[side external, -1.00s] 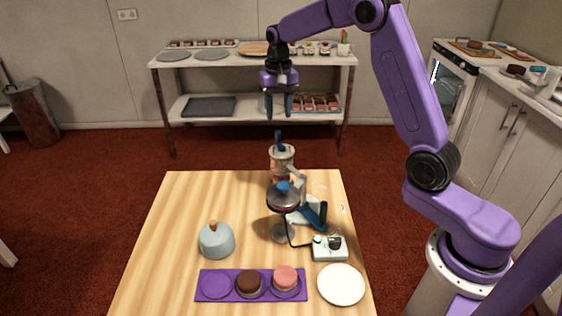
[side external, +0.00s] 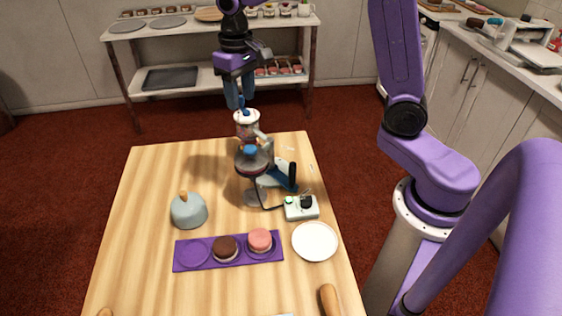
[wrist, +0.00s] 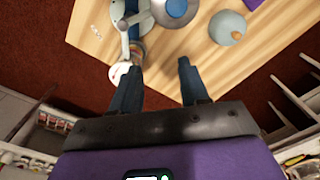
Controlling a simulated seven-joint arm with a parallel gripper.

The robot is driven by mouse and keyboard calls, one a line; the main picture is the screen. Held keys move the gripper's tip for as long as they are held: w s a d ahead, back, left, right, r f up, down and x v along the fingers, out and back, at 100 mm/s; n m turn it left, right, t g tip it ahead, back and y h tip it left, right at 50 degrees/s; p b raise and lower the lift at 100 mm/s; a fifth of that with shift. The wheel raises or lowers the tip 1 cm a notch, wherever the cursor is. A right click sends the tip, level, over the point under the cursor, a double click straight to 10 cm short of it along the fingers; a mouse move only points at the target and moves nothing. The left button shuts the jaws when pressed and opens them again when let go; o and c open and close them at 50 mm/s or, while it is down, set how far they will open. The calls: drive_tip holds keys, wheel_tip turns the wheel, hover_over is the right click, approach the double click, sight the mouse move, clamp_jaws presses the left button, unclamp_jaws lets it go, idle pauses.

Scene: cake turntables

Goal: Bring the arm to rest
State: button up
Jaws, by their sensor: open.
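My gripper (side external: 239,97) is open, with blue fingers pointing down and nothing seen between them. It hangs beyond the table's far edge, near the top of a white-topped jar (side external: 247,130). In the wrist view both fingertips (wrist: 159,68) are spread apart over the table's edge, with the jar's white top (wrist: 118,72) beside the left one. My upper arm runs out of the side view at the top.
On the wooden table (side external: 140,240) stand a grey turntable with a blue knob (side external: 252,160), a control box (side external: 301,207), a grey-blue dome (side external: 188,211), a white plate (side external: 315,241) and a purple tray (side external: 182,262) with two cakes. A shelf (side external: 200,80) stands behind.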

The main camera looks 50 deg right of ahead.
drive_tip(key=s+f+n, duration=0.2)
drive_tip(key=s+n, duration=1)
drive_tip(key=s, duration=1.7)
drive_tip(key=shift+d, duration=0.25)
